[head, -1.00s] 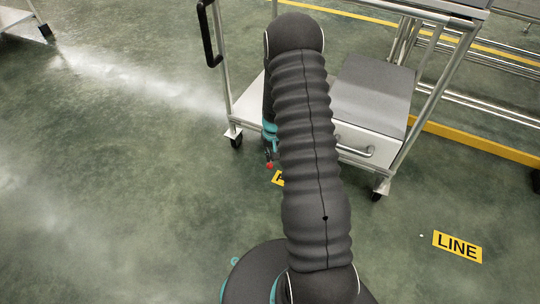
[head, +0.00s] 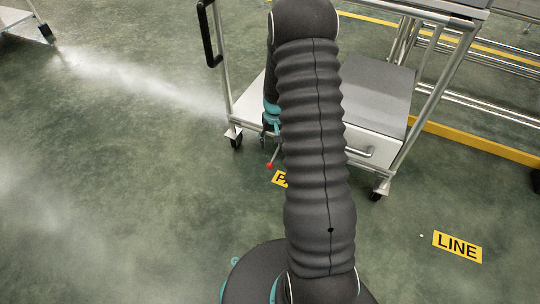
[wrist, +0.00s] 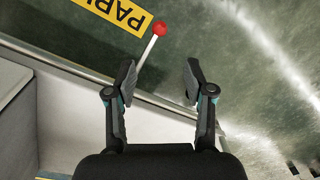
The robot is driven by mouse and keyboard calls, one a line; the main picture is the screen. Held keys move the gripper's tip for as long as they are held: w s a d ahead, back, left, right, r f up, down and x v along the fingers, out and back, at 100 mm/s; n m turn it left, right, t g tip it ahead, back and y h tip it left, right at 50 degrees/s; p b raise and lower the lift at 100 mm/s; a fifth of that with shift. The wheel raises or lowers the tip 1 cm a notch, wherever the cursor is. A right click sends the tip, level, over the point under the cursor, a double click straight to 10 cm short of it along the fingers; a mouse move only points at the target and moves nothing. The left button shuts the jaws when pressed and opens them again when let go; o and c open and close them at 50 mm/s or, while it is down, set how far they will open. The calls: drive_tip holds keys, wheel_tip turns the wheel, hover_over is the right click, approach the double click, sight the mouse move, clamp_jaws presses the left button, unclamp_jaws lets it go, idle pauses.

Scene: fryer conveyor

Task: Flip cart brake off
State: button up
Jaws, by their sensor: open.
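The cart (head: 229,70) is a metal-framed trolley with a lower shelf and a drawer box. Its brake lever is a thin metal rod with a red ball knob (head: 270,166), low at the cart's near left side. In the wrist view the red knob (wrist: 159,28) stands beyond my fingertips, and its rod (wrist: 148,50) slants down towards the left finger. My gripper (wrist: 160,78) is open, with a clear gap between its two fingers. The rod's lower end is hidden behind the left finger. In the head view my arm hides most of the gripper.
A yellow floor label (head: 280,179) lies below the knob, partly covered by my arm. A LINE label (head: 457,246) lies at the right. The drawer handle (head: 360,152) and caster (head: 380,189) stick out near my arm. The floor at left is clear.

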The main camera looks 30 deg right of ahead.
drive_tip(key=shift+d+r, duration=0.15)
drive_tip(key=shift+r, duration=1.8)
